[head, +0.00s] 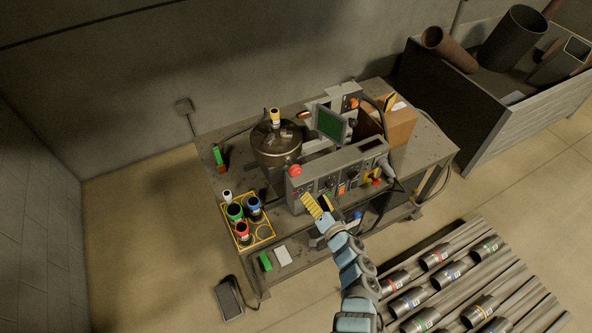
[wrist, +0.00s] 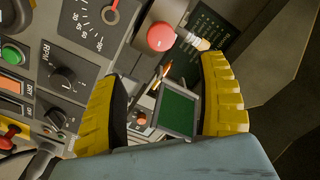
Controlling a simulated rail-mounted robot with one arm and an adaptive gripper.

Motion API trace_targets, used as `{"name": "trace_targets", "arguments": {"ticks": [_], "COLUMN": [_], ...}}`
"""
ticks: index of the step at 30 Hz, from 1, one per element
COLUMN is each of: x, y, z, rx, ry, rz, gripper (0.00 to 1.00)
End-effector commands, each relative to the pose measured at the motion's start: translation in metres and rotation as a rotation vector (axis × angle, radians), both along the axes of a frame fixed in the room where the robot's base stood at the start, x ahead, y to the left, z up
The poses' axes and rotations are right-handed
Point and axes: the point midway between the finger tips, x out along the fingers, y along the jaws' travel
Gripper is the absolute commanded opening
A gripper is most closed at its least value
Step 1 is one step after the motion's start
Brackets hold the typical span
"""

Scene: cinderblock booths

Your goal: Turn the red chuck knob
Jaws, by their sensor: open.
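My gripper (head: 315,198) is open, with its yellow fingers in front of the grey control panel (head: 345,170). In the wrist view nothing is between the fingers of my gripper (wrist: 160,68). A red handle on a yellow plate (head: 374,177) is at the panel's right end; it shows at the left edge of the wrist view (wrist: 9,136), well away from the fingers. A round red button (head: 295,170) is at the panel's left end; it shows near the top middle of the wrist view (wrist: 160,37). No chuck label is readable on either.
A black RPM knob (wrist: 62,77) and a green button (wrist: 13,54) are on the panel. Behind it are a green screen (head: 330,123) and a round metal chuck (head: 276,140). A yellow tray (head: 268,243) of coloured cups is to the left. Pipes (head: 440,285) lie at lower right.

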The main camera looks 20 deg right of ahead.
Motion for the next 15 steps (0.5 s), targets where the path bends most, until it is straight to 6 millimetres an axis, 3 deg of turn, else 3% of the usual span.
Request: {"name": "trace_targets", "arguments": {"ticks": [15], "x": [0.044], "y": [0.005], "z": [0.0], "rx": [0.0], "ry": [-0.001], "rz": [0.001], "gripper": [0.74]}}
